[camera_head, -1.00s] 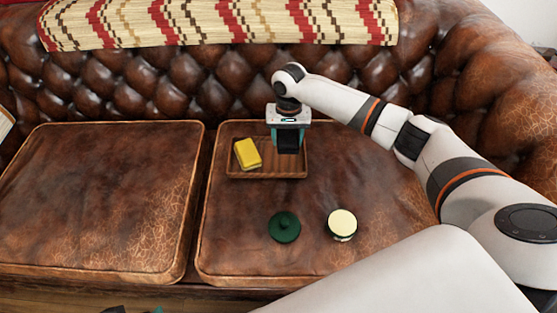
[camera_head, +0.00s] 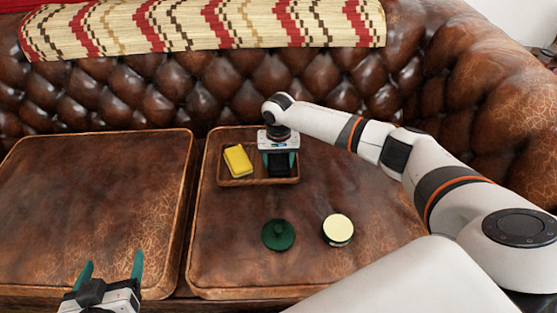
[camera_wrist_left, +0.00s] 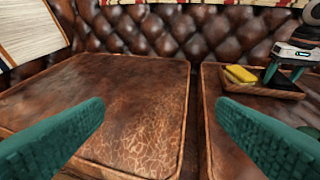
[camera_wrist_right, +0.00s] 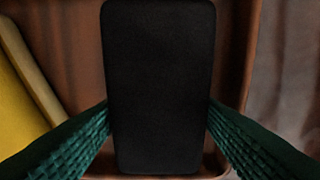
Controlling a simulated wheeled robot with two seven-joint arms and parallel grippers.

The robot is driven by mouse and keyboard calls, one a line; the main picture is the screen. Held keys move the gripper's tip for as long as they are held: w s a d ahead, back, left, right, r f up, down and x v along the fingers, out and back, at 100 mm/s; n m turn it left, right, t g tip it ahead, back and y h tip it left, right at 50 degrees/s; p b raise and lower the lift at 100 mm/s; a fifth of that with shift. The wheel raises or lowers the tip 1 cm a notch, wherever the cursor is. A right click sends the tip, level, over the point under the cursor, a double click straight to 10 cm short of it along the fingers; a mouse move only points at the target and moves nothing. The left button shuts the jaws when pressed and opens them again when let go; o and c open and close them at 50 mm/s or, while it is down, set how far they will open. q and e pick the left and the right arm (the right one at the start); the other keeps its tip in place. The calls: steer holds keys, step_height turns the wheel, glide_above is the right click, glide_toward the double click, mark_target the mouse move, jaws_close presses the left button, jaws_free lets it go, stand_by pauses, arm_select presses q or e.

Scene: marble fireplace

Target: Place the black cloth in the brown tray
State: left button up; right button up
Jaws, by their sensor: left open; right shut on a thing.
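The brown tray (camera_head: 237,182) stands on the right sofa cushion, and its corner also shows in the left wrist view (camera_wrist_left: 262,89). My right gripper (camera_head: 279,168) is over the right part of the tray. It is shut on the black cloth (camera_wrist_right: 160,85), a dark rounded rectangle between its teal fingers in the right wrist view. In the head view the cloth (camera_head: 279,165) is at tray level; I cannot tell whether it touches the tray floor. My left gripper (camera_head: 112,268) is open and empty at the front of the left cushion.
A yellow sponge (camera_head: 238,160) lies in the left part of the tray. A dark green round lid (camera_head: 278,235) and a jar with a cream top (camera_head: 338,229) stand in front of the tray. The left cushion (camera_head: 95,205) is clear.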

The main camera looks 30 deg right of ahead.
steer(key=o, duration=0.4)
steer(key=shift+f, duration=0.1)
steer(key=o, duration=0.5)
